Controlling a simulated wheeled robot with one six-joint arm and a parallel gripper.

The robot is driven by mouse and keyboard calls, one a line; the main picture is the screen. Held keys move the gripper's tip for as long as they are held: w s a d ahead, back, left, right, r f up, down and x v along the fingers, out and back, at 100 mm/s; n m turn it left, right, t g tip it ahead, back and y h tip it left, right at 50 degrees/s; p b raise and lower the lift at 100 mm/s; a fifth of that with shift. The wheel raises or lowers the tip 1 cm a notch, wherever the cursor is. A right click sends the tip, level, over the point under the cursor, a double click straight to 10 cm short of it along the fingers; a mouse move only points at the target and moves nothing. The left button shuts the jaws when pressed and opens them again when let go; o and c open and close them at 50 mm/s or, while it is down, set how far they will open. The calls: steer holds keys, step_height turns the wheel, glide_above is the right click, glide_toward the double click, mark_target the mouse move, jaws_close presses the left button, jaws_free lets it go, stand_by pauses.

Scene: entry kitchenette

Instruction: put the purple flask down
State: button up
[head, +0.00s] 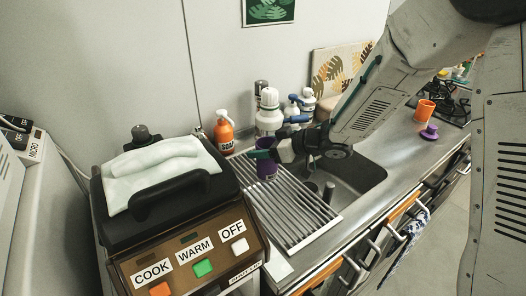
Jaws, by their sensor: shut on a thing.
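The purple flask (265,169) is upright over the ribbed drainboard (292,208), near its back end. My gripper (264,153) reaches in from the right and is shut on the flask near its top. The jaws hide part of the flask's upper end. I cannot tell whether the flask's base touches the drainboard ribs.
An orange soap bottle (224,131) and a white bottle (269,115) stand close behind the flask. The sink basin (353,180) opens to the right. A black cooker (156,187) stands at left. The front of the drainboard is clear.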

steer(key=shift+f, duration=0.75)
steer(key=o, duration=1.4)
steer(key=shift+f, duration=0.15)
steer(key=v, duration=1.2)
